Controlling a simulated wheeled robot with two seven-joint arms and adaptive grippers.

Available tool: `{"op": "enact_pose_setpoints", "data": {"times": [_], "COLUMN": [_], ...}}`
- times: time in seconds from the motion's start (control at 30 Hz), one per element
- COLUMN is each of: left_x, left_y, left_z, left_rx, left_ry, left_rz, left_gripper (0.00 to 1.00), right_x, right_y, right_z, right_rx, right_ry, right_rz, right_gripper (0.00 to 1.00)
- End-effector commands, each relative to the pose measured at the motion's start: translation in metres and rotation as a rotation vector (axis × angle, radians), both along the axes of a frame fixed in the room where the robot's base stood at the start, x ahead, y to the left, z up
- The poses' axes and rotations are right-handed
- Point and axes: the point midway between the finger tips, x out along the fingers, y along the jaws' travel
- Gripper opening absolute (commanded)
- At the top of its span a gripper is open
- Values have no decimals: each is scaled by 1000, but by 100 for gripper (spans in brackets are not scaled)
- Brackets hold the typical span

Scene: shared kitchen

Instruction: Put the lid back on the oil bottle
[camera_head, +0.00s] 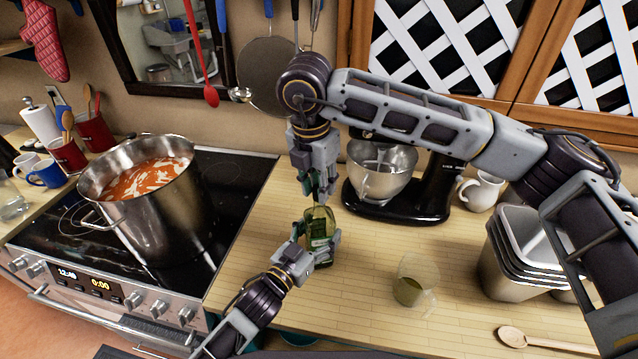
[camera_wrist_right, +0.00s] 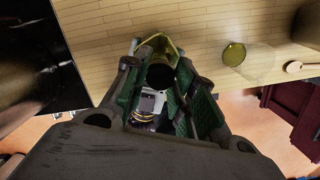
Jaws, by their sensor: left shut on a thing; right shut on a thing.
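The oil bottle (camera_head: 320,224), green-tinted glass with a label, stands upright on the wooden counter. My left gripper (camera_head: 316,246) is shut on its body from the front left. My right gripper (camera_head: 319,188) points down directly above the bottle's top and is shut on a small dark lid (camera_wrist_right: 159,77), seen between the green finger pads in the right wrist view. The bottle (camera_wrist_right: 160,42) shows behind the lid there, with my left gripper below. In the head view the fingers hide the lid and the bottle's mouth, so I cannot tell whether they touch.
A large soup pot (camera_head: 157,225) stands on the stove at left.

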Motion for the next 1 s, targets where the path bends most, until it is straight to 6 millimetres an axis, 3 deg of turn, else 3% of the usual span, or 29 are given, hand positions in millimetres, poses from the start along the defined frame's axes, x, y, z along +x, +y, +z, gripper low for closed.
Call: {"op": "enact_pose_setpoints", "data": {"times": [1.0], "left_x": [-1], "left_y": [-1], "left_z": [0], "left_rx": [1], "left_ry": [-1], "left_rz": [-2], "left_gripper": [4], "right_x": [2], "right_y": [1], "right_z": [0], "right_rx": [1], "right_ry": [-1], "right_rz": [-868], "right_gripper": [19]}}
